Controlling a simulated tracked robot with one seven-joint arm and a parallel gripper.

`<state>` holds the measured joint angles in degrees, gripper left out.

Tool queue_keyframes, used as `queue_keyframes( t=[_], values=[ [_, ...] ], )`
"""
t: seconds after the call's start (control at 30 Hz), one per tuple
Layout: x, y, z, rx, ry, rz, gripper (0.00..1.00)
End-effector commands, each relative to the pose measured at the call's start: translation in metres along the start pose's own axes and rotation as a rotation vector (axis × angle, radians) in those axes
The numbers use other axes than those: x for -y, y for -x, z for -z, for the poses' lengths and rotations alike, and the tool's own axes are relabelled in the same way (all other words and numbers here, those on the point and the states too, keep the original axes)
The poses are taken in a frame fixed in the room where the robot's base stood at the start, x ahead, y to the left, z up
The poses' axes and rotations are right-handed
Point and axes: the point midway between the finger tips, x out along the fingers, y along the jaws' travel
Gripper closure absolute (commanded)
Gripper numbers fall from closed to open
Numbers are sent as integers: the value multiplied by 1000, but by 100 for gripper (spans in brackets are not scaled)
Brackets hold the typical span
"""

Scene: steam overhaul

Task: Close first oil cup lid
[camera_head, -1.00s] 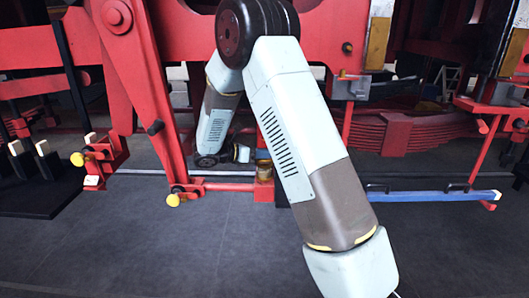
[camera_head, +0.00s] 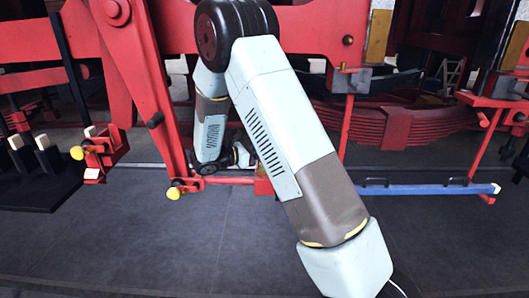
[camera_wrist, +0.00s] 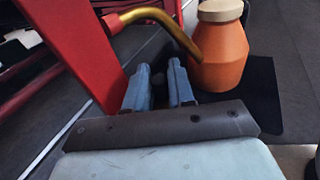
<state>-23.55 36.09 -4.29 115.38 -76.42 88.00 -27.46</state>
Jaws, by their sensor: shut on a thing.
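My gripper (camera_wrist: 161,75) shows in the wrist view as two blue-grey fingers with a narrow dark gap between them. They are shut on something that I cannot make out. No oil cup lid can be clearly told in either view. An orange vessel with a cream top (camera_wrist: 220,50) stands just right of the fingertips. A bent brass-coloured tube (camera_wrist: 160,14) runs from beside it, passing over and beyond the fingers. In the head view my arm covers the place around the gripper, so its contact there is hidden.
A red frame bar (camera_wrist: 75,45) rises close to the left of the fingers in the wrist view. In the head view, a red linkage (camera_head: 140,85) stands left of my arm and a blue bar (camera_head: 430,189) lies right. The dark floor (camera_head: 150,240) in front is clear.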

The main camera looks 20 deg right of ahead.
Motion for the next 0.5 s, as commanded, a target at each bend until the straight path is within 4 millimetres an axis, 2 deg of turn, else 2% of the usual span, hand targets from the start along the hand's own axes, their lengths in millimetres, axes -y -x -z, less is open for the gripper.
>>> queue_keyframes(
  t=[0.07,0.1,0.2,0.27,0.5],
  values=[
    [0,1,1,-2,2,-2,100],
    [0,1,1,-2,2,-2,73],
    [0,1,1,-2,2,-2,63],
    [0,1,1,-2,2,-2,58],
    [0,0,1,-1,2,-1,57]
  ],
)
